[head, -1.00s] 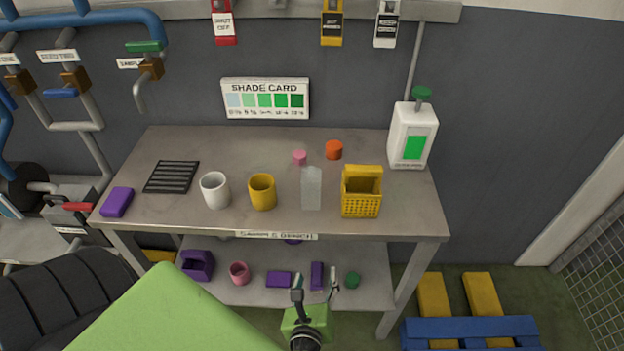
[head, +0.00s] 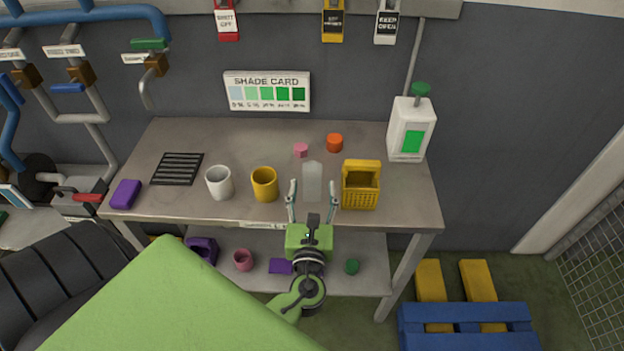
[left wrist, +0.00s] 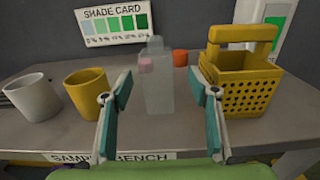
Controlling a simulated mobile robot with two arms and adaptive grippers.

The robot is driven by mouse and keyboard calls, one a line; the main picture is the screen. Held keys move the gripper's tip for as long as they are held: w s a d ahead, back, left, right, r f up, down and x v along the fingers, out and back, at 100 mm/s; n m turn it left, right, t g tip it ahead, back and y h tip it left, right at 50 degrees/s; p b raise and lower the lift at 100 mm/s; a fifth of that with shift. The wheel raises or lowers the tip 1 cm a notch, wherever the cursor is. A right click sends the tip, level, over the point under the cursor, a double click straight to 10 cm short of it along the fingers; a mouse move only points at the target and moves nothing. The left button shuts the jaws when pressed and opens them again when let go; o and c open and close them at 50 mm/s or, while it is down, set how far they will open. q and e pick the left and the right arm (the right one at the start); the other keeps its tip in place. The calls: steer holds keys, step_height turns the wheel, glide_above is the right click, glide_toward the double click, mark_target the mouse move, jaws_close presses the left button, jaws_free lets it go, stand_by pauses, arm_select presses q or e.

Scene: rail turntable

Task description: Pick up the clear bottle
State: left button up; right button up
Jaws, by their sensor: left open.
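The clear bottle (head: 312,182) stands upright on the sample bench (head: 240,145), between the yellow mug and the yellow basket. In the left wrist view the bottle (left wrist: 157,85) is translucent grey, and a pink thing shows through it. My left gripper (head: 312,198) is open at the bench's front edge, its fingers pointing at the bottle. In the left wrist view the fingers (left wrist: 160,95) stand left and right of the bottle, nearer to the camera, with gaps on both sides. My right gripper is not in view.
A yellow basket (head: 360,190) stands close right of the bottle. A yellow mug (head: 264,184) and a white mug (head: 219,182) stand to its left. Behind are a pink piece (head: 301,150) and an orange piece (head: 335,142). A white jug (head: 409,130) stands back right.

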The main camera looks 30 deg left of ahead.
mark_target(311, 185)
arm_select(q)
steer(key=p+x, duration=0.1)
steer(key=x, duration=0.3)
steer(key=shift+s+a, duration=0.15)
steer(key=shift+w+a+f, duration=0.1)
steer(key=shift+w+a, duration=0.15)
steer(key=shift+w, duration=0.2)
steer(key=shift+s, duration=0.1)
steer(key=c, duration=1.2)
